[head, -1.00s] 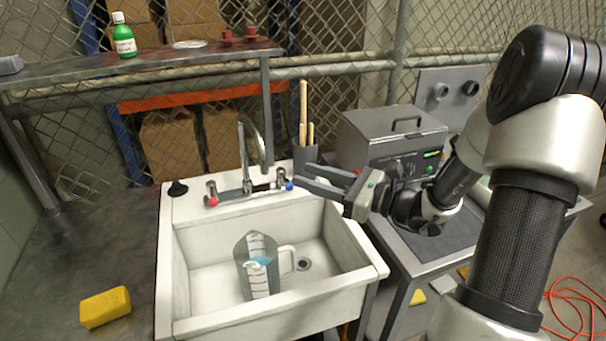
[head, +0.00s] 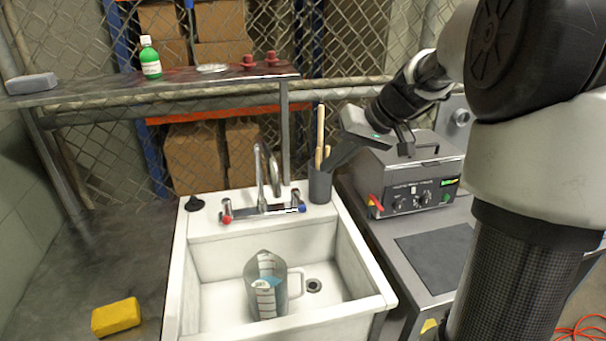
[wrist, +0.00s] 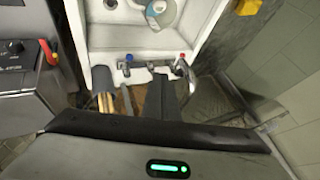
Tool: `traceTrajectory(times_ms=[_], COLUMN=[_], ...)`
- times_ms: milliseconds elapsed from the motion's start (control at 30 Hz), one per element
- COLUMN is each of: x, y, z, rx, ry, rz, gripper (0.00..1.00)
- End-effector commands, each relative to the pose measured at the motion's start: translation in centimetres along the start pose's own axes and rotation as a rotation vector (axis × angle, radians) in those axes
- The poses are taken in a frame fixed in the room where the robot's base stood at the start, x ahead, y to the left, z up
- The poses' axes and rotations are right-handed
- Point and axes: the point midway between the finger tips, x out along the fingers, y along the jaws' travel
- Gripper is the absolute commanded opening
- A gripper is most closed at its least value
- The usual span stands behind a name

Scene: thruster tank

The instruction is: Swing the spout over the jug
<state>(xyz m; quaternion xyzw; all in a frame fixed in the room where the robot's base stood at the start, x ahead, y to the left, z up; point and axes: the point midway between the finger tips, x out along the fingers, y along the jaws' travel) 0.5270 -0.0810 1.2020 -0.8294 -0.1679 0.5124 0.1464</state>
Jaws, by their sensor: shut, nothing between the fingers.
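The metal gooseneck spout (head: 262,168) rises from the tap at the back of the white sink (head: 190,290), with a red-marked handle (head: 227,213) and a blue-marked handle (head: 301,208) beside it.
A grey holder with wooden handles (head: 320,186) stands at the sink's back right corner, close to my gripper. A heater bath (head: 412,180) is at right. A metal shelf (head: 200,83) crosses behind. A yellow sponge (head: 116,317) lies at left. Space above the basin is clear.

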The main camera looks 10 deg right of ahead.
Motion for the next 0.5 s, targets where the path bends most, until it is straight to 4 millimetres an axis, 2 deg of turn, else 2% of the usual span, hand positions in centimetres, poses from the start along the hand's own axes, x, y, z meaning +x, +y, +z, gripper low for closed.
traceTrajectory(times_ms=[467, 500], x=[9.6, 9.8], y=[-0.2, -0.9], z=[0.2, 0.1], rx=[0.009, 0.007], ry=[-0.006, -0.005], rz=[-0.009, -0.008], gripper=[0.0, 0.0])
